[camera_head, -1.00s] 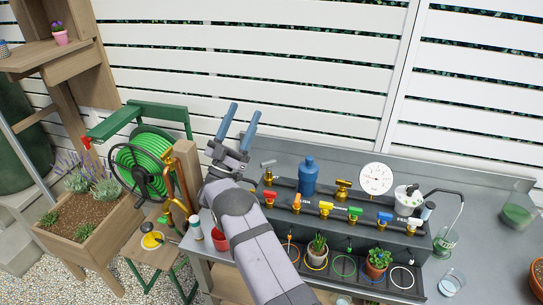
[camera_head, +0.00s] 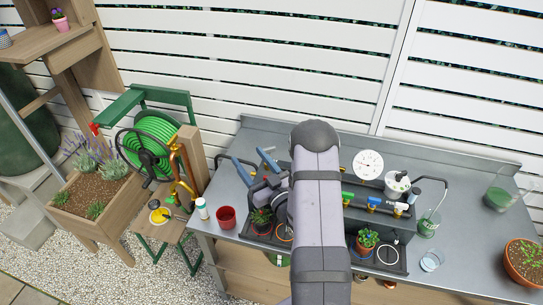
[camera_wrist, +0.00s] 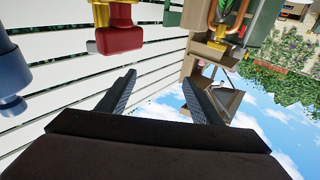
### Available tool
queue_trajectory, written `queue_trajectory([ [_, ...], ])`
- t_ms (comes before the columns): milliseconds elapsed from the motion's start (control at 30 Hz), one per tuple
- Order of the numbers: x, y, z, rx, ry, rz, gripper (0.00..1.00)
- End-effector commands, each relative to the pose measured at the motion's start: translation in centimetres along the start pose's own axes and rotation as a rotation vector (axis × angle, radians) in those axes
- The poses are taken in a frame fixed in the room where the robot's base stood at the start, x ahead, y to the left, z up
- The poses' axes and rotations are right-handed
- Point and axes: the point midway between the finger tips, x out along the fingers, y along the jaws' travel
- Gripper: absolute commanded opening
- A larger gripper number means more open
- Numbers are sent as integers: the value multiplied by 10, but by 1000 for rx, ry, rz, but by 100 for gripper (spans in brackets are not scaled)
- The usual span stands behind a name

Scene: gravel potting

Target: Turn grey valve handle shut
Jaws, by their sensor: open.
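My gripper (camera_head: 254,167) is open and empty over the left part of the grey bench, its two blue-grey fingers pointing up and left in the head view. The fingers also show apart in the wrist view (camera_wrist: 163,88). The grey valve handle cannot be made out clearly now; my arm and gripper cover the left end of the valve row. A red valve handle on brass (camera_wrist: 120,36) is close at the top of the wrist view. Right of my arm are a green handle (camera_head: 347,197) and a blue handle (camera_head: 373,202).
A white gauge (camera_head: 368,164) stands behind the valves. A red cup (camera_head: 226,217) and a white bottle (camera_head: 202,209) are at the bench's left end. The green hose reel (camera_head: 152,142) stands farther left. A blue object (camera_wrist: 10,75) is at the wrist view's left edge.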

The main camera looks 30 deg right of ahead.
Motion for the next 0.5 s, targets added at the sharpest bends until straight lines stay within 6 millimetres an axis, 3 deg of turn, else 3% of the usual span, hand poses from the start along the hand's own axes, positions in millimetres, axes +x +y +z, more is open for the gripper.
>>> queue_trajectory([
  [33, -15, 19, 8, -13, -27, 54, 59],
  [100, -32, 39, 13, -28, -64, 114, 59],
  [200, -51, 58, 18, -44, -104, 177, 59],
  [333, -62, 68, 20, -52, -128, 212, 59],
  [500, -62, 69, 19, -54, -133, 217, 59],
])
